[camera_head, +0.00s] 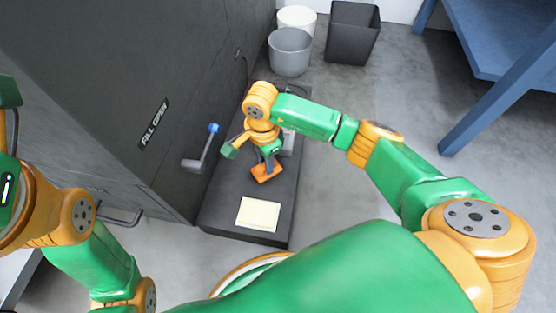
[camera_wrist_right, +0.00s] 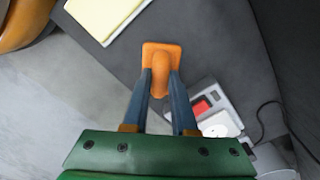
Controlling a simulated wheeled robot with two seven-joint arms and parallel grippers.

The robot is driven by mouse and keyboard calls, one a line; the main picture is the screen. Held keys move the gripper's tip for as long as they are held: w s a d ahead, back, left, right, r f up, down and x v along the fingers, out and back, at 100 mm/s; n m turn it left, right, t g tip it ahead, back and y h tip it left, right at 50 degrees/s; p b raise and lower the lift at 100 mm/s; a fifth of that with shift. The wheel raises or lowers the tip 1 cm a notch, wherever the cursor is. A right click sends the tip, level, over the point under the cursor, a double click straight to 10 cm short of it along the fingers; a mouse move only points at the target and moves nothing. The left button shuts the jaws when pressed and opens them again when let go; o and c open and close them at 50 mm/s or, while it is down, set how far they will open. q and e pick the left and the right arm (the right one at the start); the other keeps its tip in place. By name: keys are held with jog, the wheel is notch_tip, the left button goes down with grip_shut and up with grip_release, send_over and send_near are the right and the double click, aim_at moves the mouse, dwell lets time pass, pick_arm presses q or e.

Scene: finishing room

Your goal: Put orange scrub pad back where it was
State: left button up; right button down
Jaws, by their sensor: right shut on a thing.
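The orange scrub pad (camera_head: 266,173) has a flat base and a raised grip. It is at my right gripper (camera_head: 268,151), over the dark low platform (camera_head: 222,195). In the right wrist view the pad (camera_wrist_right: 161,50) is between the two fingers of my right gripper (camera_wrist_right: 160,82), which are shut on its grip. I cannot tell whether the pad's base touches the platform. My left arm enters at the left edge of the head view, and its fingers are not in view.
A pale yellow pad (camera_head: 258,214) lies on the platform's near part. A grey device with a red switch (camera_wrist_right: 202,106) is beside my right gripper. A lever with a blue knob (camera_head: 214,128) sticks out from the dark cabinet. Bins (camera_head: 290,50) stand behind; open floor lies right.

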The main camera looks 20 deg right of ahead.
notch_tip(320, 180, down, 4)
jog(key=shift+r+b, duration=0.15)
jog(key=shift+b, duration=1.05)
jog(key=shift+r, duration=0.25)
jog(key=shift+f, duration=0.15)
jog(key=c, duration=0.7)
grip_release()
